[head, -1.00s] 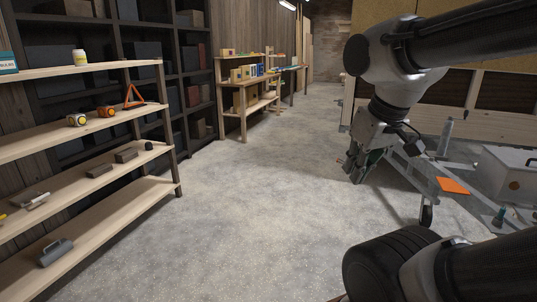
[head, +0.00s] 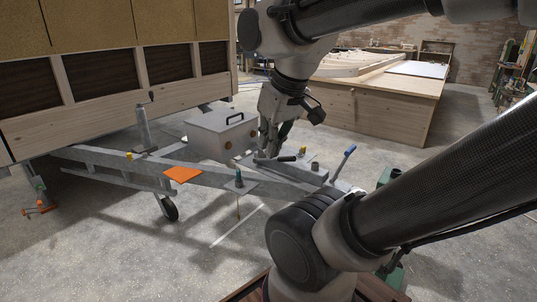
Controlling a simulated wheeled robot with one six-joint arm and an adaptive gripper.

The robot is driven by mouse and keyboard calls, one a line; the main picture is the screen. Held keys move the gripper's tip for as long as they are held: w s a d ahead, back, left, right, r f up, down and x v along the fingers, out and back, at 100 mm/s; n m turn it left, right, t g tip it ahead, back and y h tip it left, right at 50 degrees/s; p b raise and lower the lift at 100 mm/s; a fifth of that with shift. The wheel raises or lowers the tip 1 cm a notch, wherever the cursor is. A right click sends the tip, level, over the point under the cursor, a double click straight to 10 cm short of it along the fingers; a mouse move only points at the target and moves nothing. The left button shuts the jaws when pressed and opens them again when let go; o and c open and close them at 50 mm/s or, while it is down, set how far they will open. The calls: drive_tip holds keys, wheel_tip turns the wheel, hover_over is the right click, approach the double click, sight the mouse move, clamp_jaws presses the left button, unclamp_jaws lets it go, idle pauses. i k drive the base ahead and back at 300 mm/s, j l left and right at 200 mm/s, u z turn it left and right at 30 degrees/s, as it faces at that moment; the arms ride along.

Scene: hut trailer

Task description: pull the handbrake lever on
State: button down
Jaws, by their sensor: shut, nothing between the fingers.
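My gripper (head: 268,148) points down over the front part of the grey trailer drawbar (head: 215,179) in the head view. Its fingers look shut and empty. A dark, nearly level lever-like bar (head: 279,159) lies just below the fingertips; I cannot tell whether they touch it. A blue-gripped lever (head: 347,155) slants up at the drawbar's front end, to the right of my gripper and apart from it. I cannot tell for sure which of the two is the handbrake lever. My own arm hides part of the drawbar's front.
A grey box (head: 215,133) with a black handle stands on the drawbar behind. An orange plate (head: 183,174) and a dark green bottle-like item (head: 239,178) lie nearer. The hut wall (head: 110,120) rises at left, a wooden workbench (head: 385,100) behind. Open floor lies front left.

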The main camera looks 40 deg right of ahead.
sight(291, 159)
drive_tip(key=i+l+z, duration=0.1)
drive_tip(key=i+z, duration=0.7)
drive_tip(key=i, duration=0.05)
